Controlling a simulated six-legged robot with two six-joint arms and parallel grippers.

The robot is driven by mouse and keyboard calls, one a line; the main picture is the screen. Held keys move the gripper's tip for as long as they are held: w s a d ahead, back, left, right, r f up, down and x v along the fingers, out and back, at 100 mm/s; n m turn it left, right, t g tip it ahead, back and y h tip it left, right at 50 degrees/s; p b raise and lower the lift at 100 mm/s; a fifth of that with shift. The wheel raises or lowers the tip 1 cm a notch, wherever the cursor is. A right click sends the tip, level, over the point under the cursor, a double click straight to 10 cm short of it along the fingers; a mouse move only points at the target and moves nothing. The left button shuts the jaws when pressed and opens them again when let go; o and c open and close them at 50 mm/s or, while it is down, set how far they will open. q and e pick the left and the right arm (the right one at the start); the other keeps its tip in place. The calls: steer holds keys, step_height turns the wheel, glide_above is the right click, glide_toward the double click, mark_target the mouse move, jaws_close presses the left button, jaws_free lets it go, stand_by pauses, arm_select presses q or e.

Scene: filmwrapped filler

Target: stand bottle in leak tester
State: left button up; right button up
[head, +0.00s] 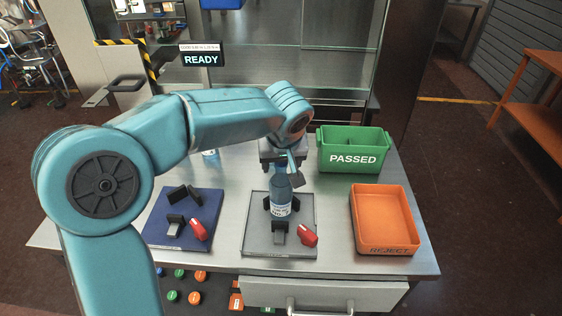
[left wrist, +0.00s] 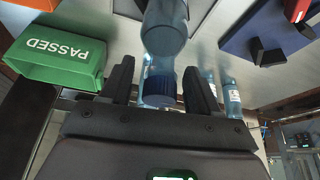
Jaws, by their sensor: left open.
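A clear blue bottle (head: 281,192) with a white label stands upright on a grey plate fixture (head: 255,237), among its black blocks. A red handle (head: 308,236) sits at the plate's right. My left gripper (head: 284,160) is above the bottle's top, which its fingers partly hide. In the left wrist view, the open fingers (left wrist: 158,82) lie either side of the bottle's blue cap (left wrist: 160,88), with gaps visible. A second, blue fixture (head: 180,232) with black blocks and a red handle is empty. Which fixture is the leak tester I cannot tell. My right gripper is not in view.
A green PASSED bin (head: 352,165) stands at the back right, and an orange REJECT tray (head: 384,246) in front of it. More bottles (left wrist: 232,98) stand behind in the left wrist view. A READY display (head: 201,59) hangs at the back. Glass panels stand behind the table.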

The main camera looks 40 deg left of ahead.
arm_select(q)
steer(key=v, duration=1.2)
steer(key=shift+f, duration=0.1)
